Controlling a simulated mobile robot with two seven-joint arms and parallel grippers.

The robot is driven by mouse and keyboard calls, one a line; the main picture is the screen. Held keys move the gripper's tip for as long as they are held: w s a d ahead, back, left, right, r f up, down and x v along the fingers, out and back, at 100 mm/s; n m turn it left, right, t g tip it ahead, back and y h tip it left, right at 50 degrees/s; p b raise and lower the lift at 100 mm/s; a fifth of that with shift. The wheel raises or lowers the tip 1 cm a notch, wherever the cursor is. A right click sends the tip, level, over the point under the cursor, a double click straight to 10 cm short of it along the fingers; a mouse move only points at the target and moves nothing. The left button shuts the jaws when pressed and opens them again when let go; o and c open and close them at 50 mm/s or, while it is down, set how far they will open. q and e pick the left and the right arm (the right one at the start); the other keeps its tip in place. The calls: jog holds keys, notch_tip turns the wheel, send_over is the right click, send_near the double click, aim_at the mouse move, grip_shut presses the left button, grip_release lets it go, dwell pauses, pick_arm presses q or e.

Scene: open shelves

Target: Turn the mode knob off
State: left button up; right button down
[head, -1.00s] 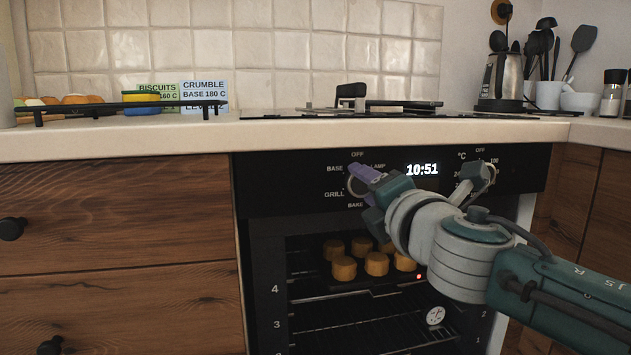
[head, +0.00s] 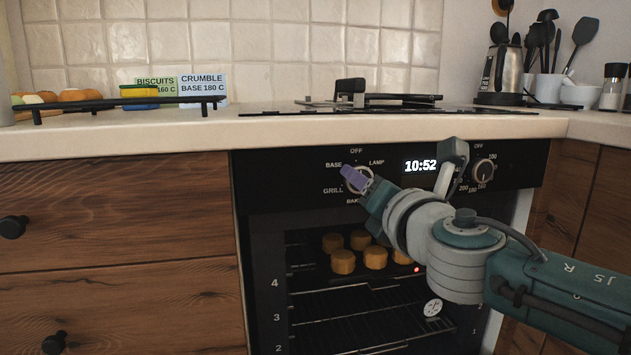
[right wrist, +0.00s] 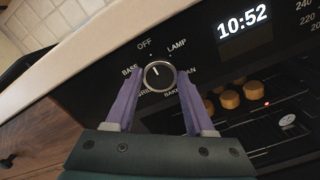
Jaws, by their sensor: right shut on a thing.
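The mode knob (right wrist: 160,77) is a round dark knob with a light rim on the black oven panel (head: 275,180). OFF, LAMP, BASE, GRILL, BAKE and FAN labels ring it, some partly covered. In the right wrist view its pale mark points up and slightly left, towards the OFF side; the exact setting is hard to tell. My right gripper (right wrist: 157,88) has its purple fingers on either side of the knob and is shut on it. In the head view the fingers and wrist partly hide the knob. My left gripper is not in view.
A temperature knob (head: 483,172) sits right of the clock display (head: 421,165), close to my right wrist. The worktop edge (head: 300,136) juts above the panel. Below, the oven window shows several baked pieces (head: 343,262) on a rack.

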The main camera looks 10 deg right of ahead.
jog(key=shift+c, duration=1.3)
grip_release()
jog(key=shift+s, duration=0.1)
jog(key=s+p, duration=0.3)
jog(key=s, duration=0.6)
jog(key=shift+s+d+p, duration=0.2)
jog(key=shift+s+p, duration=0.1)
jog(key=shift+s, duration=0.1)
